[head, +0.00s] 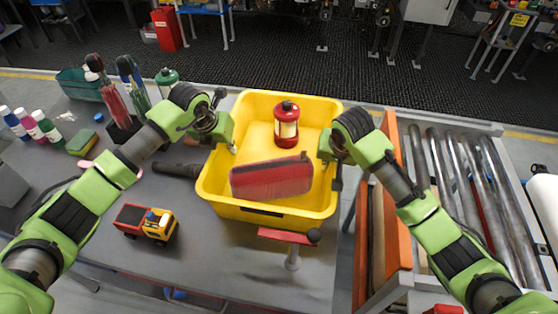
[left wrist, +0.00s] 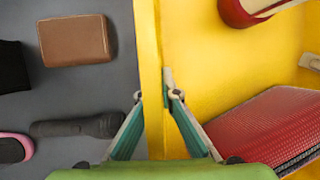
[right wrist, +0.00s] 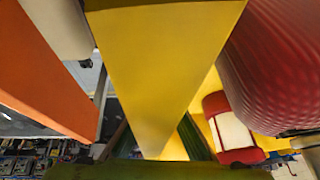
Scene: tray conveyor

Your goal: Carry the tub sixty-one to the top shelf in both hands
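The tub is a yellow open bin (head: 268,212) at the right end of the grey table. I cannot read a number on it. I cannot tell whether the tub's base touches the table.
A toy truck (head: 147,223) and a dark cylindrical object (head: 178,170) lie left of the tub. An orange panel (head: 392,225) and a roller conveyor (head: 455,165) are at right. Bottles and tools crowd the table's left.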

